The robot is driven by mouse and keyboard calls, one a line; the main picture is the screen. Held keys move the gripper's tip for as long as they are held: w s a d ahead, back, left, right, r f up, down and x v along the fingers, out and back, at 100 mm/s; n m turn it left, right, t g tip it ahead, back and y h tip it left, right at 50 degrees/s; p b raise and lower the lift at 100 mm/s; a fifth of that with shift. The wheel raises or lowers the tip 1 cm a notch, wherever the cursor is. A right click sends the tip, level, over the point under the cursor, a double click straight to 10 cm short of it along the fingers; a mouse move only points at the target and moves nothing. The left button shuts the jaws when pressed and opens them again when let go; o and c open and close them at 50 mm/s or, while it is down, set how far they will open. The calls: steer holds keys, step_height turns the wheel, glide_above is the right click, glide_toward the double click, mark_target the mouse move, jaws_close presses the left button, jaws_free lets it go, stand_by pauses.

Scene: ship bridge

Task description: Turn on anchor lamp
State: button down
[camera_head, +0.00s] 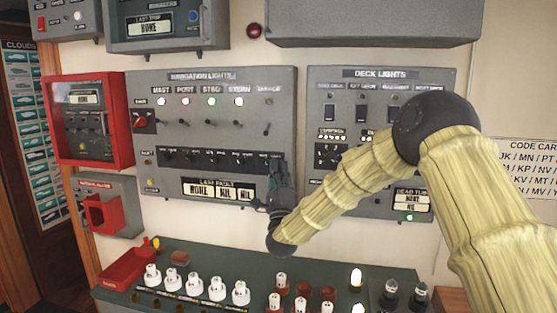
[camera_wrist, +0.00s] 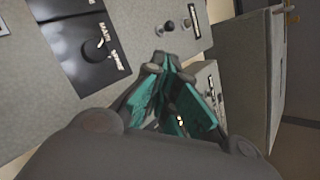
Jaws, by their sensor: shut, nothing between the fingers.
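The grey navigation lights panel (camera_head: 160,105) is on the wall left of centre in the head view. Its mast, port, stbd and stern lamps are lit. The fifth lamp, the anchor lamp (camera_head: 268,101), at the right end of that row, looks dark. The anchor toggle switch (camera_head: 266,127) is below it. My gripper (camera_head: 277,188) is shut and empty, below that toggle at the panel's lower right edge. In the wrist view my gripper's teal fingers (camera_wrist: 172,64) are together near the panel, with a small dark toggle (camera_wrist: 168,25) beyond them.
A black main/spare switch strip (camera_head: 210,160) crosses the panel, just left of my gripper. The deck lights panel (camera_head: 335,88) stands to the right, partly behind my arm. A console (camera_head: 200,262) with several white knobs lies below. A red-framed box (camera_head: 88,120) is at the left.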

mark_target(267, 130)
steer(key=p+x, duration=0.2)
steer(key=x, duration=0.2)
steer(key=p+x, duration=0.2)
steer(key=x, duration=0.2)
steer(key=shift+a+r, duration=0.1)
steer(key=shift+r, duration=0.25)
steer(key=shift+w, duration=0.1)
steer(key=shift+r, duration=0.1)
